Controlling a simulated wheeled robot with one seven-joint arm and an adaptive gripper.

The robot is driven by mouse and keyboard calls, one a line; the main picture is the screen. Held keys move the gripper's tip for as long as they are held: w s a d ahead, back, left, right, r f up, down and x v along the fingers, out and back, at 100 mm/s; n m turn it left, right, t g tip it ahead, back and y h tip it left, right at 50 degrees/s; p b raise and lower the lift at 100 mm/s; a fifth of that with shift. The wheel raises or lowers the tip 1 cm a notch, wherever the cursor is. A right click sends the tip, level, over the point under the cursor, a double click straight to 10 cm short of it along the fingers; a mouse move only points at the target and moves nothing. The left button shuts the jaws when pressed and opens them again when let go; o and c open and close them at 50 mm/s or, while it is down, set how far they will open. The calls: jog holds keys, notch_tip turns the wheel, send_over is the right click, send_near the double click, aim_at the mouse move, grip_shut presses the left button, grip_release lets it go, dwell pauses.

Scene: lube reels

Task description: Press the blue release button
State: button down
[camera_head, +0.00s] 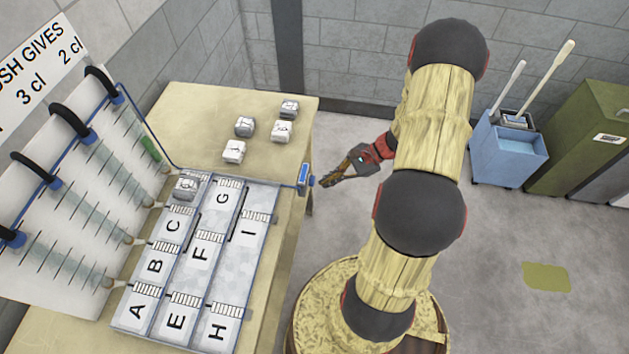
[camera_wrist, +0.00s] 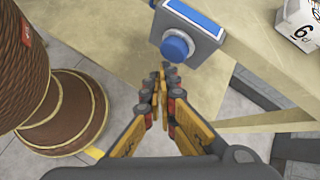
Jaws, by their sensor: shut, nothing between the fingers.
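The blue release button (camera_wrist: 175,47) is a round blue knob on the front of a small grey box (camera_wrist: 203,30) with a blue-and-white label. In the head view the button (camera_head: 311,181) sticks out from the box at the right edge of the table. My gripper (camera_head: 324,182) is shut and empty, beside the table edge, with its fingertips pointing toward the button. In the wrist view my gripper (camera_wrist: 166,70) has its fingertips together just below the button. I cannot tell for sure whether they touch it.
The wooden table (camera_head: 190,105) holds a lettered tray (camera_head: 185,323) and several small grey-white blocks (camera_head: 281,131). A board with tubes (camera_head: 60,230) stands at the left. A blue bucket (camera_head: 508,155) and a green cabinet (camera_head: 585,140) stand at the back right.

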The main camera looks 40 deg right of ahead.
jog(key=shift+w+a, duration=0.1)
jog(key=shift+w+a, duration=0.2)
jog(key=shift+w, duration=0.05)
jog(key=shift+w+a, duration=0.35)
dwell(1.1)
jog(key=shift+s+d, duration=0.15)
dwell(0.3)
jog(key=shift+s+d, duration=0.45)
jog(key=shift+s, duration=0.1)
jog(key=shift+d, duration=0.1)
jog(key=shift+s+d+p, duration=0.2)
jog(key=shift+s+d, duration=0.6)
jog(key=shift+s, duration=0.15)
jog(key=shift+s+d+p, duration=0.2)
jog(key=shift+s+d, duration=0.55)
jog(key=shift+s, duration=0.2)
dwell(2.0)
